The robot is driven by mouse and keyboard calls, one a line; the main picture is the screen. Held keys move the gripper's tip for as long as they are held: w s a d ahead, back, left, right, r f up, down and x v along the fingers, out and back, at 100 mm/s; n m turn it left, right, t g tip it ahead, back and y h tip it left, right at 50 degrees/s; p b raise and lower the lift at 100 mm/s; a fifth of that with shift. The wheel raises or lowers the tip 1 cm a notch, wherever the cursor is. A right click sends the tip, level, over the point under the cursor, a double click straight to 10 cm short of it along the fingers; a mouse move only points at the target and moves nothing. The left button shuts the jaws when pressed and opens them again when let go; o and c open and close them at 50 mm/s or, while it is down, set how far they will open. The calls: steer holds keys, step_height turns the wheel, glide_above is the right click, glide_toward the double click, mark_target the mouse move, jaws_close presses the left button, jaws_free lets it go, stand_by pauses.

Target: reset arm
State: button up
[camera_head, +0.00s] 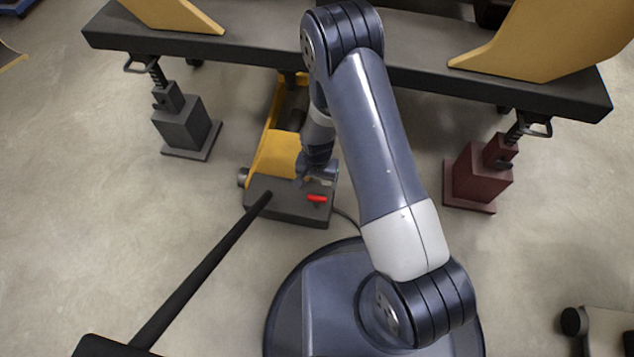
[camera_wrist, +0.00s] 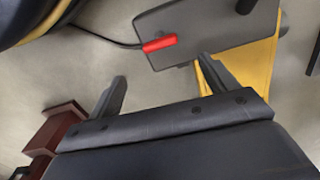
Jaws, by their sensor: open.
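My gripper (camera_wrist: 162,69) is open, with its two fingers spread apart and nothing between them in the wrist view. In the head view my gripper (camera_head: 308,180) points down over the dark end of a yellow floor jack, and my arm partly hides it. A red lever (camera_head: 317,198) lies on the dark end block (camera_head: 285,208) of the jack, close to the gripper. In the wrist view the red lever (camera_wrist: 160,44) is beyond the fingertips, and I see no contact with it.
A long black handle (camera_head: 200,268) slants from the jack to the lower left. A dark beam (camera_head: 250,50) with yellow pieces spans the back. A grey stand (camera_head: 180,125) is on the left and a dark red stand (camera_head: 480,175) on the right.

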mark_target(317, 197)
steer(key=shift+r, duration=0.1)
step_height(317, 197, down, 11)
steer(key=b, duration=0.4)
steer(key=shift+r, duration=0.1)
stand_by(0.5)
